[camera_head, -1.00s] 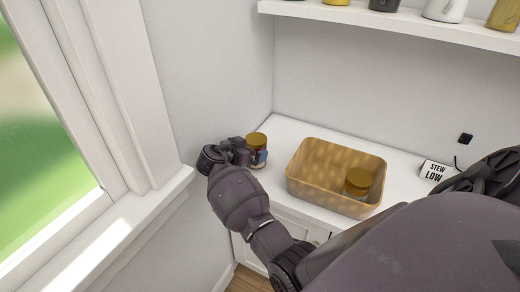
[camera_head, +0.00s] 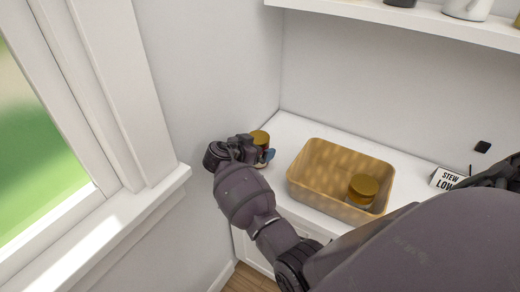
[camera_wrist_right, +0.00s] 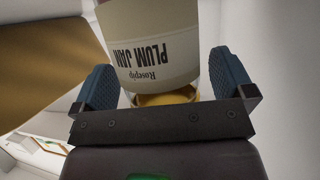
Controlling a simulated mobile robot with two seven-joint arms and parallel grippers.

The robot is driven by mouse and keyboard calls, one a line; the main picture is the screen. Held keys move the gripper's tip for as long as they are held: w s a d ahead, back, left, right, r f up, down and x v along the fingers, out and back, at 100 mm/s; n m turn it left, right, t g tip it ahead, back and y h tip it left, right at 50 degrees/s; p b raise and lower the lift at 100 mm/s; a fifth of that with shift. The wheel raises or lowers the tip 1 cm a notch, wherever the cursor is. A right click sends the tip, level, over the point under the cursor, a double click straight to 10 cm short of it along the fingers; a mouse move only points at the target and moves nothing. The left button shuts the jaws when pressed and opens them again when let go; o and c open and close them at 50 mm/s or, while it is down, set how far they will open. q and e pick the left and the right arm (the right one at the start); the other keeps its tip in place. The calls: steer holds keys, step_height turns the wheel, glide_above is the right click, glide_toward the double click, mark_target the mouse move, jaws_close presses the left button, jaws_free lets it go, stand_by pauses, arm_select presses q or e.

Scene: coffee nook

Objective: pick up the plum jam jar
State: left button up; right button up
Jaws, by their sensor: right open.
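The plum jam jar (camera_head: 260,137) stands on the white counter by the wall, its gold lid showing above my right gripper (camera_head: 262,156), which hides most of its body. In the right wrist view the jar (camera_wrist_right: 150,48) shows its cream "Plum Jam" label upside down, with part of the gold lid below. The blue fingers of my right gripper (camera_wrist_right: 165,82) are open on either side of it, with a visible gap at least on the left. My left gripper is not in view.
A tan basket (camera_head: 310,192) stands right of the jar, with another gold-lidded jar (camera_head: 362,188) inside. A "Stew low" sign (camera_head: 446,178) is further right. A shelf (camera_head: 400,16) runs above, and a window sill (camera_head: 130,225) is at left.

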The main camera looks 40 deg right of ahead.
steer(key=shift+c, duration=0.3)
steer(key=c, duration=1)
steer(key=shift+c, duration=0.6)
steer(key=shift+r, duration=0.15)
